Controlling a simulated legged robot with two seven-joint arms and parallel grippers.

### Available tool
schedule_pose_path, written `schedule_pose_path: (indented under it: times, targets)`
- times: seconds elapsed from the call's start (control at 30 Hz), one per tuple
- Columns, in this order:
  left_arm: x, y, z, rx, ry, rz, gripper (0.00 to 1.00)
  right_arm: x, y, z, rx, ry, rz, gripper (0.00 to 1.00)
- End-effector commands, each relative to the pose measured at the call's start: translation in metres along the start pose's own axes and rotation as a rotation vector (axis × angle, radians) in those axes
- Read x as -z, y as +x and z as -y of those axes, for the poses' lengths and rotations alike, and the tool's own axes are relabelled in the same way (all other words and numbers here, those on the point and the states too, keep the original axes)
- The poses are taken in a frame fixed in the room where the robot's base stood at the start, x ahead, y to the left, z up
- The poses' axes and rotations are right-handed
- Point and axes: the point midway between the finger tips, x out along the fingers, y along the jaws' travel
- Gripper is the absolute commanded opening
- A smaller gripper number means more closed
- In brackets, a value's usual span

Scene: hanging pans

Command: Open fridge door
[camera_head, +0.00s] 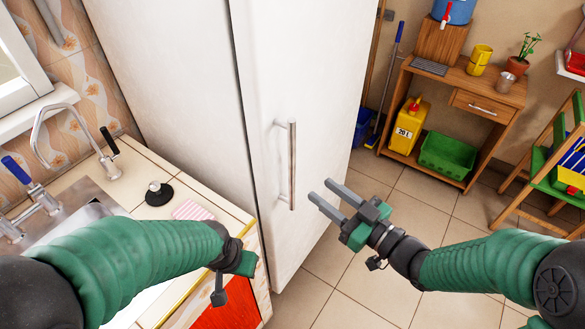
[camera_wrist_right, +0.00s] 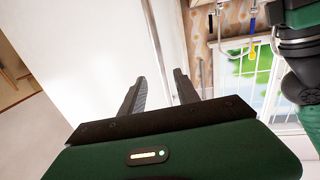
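The white fridge (camera_head: 165,70) stands in the middle of the head view, and its door (camera_head: 320,80) appears shut. A vertical bar handle (camera_head: 291,165) is on the door. My right gripper (camera_head: 318,189) is open and empty, just right of the handle's lower part, with its fingers pointing at the door. In the right wrist view, its two fingers (camera_wrist_right: 159,75) are apart beside the white fridge surface (camera_wrist_right: 85,50); contact with the handle is not visible. My left gripper (camera_head: 235,275) hangs low by the counter edge; its fingers are mostly hidden.
A counter with a sink (camera_head: 75,220), a faucet (camera_head: 75,125) and a striped sponge (camera_head: 195,210) lies at the left. A wooden stand (camera_head: 475,85) with a yellow jug (camera_head: 408,125) and green bin (camera_head: 447,155) stands back right. The tiled floor (camera_head: 415,200) between is clear.

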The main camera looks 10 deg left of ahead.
Motion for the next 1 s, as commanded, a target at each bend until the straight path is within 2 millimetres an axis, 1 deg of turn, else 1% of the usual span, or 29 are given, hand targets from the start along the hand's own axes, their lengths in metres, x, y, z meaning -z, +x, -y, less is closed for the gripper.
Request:
schedule_pose_path:
  times: [0.03,0.2,0.3,0.4,0.53,0.77,0.8,1.0]
  targets:
    - [0.0,0.001,0.0,0.0,0.0,0.0,0.36,-0.001,0.014,0.001,0.005,-0.001,0.0,0.38]
    - [-0.001,0.003,0.0,0.0,0.0,0.0,0.36,-0.001,0.059,0.001,0.003,0.0,0.0,0.38]
    - [-0.001,0.003,0.0,0.0,0.0,0.0,0.36,-0.001,0.081,0.001,0.002,0.0,0.0,0.38]
    - [-0.001,0.004,0.0,0.0,0.0,0.0,0.36,-0.001,0.097,0.0,0.001,-0.001,0.001,0.38]
    - [-0.001,0.004,0.0,0.0,0.0,0.0,0.36,-0.001,0.108,0.0,-0.001,0.0,0.002,0.38]
    - [-0.001,0.004,0.0,0.0,0.0,0.0,0.36,-0.001,0.11,-0.001,-0.002,-0.001,0.002,0.38]
    - [-0.001,0.004,0.0,0.0,0.0,0.0,0.36,-0.001,0.11,-0.001,-0.002,-0.001,0.002,0.37]
    - [-0.001,0.004,0.0,0.0,0.0,0.0,0.36,-0.001,0.109,-0.001,-0.002,-0.001,0.002,0.1]
